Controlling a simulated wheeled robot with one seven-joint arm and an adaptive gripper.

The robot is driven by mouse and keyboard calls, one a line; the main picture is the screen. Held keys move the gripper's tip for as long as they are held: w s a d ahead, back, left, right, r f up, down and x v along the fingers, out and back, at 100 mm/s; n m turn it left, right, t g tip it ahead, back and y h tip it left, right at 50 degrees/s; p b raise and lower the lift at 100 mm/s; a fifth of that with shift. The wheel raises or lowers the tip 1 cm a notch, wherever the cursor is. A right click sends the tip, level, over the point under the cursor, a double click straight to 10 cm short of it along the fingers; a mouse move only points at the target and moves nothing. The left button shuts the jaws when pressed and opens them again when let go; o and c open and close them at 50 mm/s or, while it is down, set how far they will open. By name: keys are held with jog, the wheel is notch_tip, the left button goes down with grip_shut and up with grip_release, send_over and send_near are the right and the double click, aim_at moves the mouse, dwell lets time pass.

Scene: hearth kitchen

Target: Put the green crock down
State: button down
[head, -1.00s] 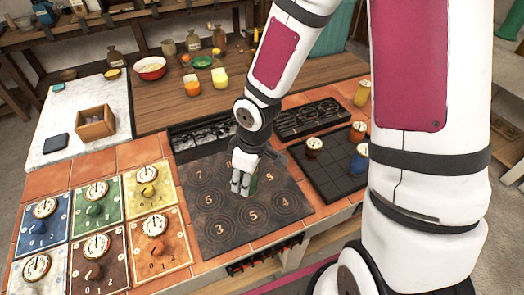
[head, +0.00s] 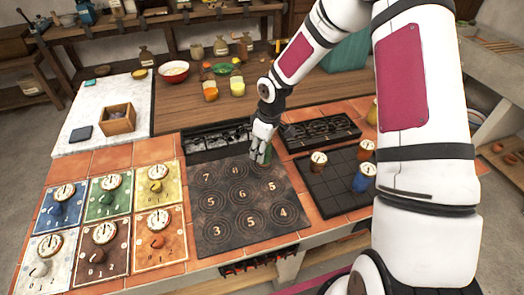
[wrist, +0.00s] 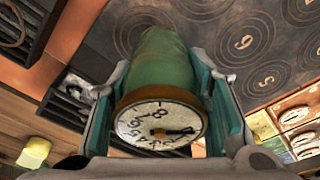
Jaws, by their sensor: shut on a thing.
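My gripper (head: 262,152) is shut on the green crock (head: 266,154), over the far right part of the dark plate with numbered rings (head: 236,235). In the wrist view the green crock (wrist: 165,62) sits between my two fingers (wrist: 165,110). Its pale dial lid with a brown rim (wrist: 160,125) faces the camera. In the head view my gripper hides most of the crock. I cannot tell whether its base touches the plate.
Several dial-topped crocks, one of them blue (head: 363,178), stand on a dark gridded tray (head: 325,190) to the right. Coloured dial panels (head: 110,195) lie at the left. A black grate (head: 320,132) is behind. The plate's near rings are clear.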

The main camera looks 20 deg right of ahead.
jog(key=shift+w+d, duration=0.25)
jog(key=shift+w, duration=0.85)
jog(key=shift+f+p, duration=0.35)
jog(key=shift+f, duration=1.5)
jog(key=shift+f, duration=0.1)
jog(key=c, duration=0.9)
grip_release()
jog(key=shift+o, duration=0.2)
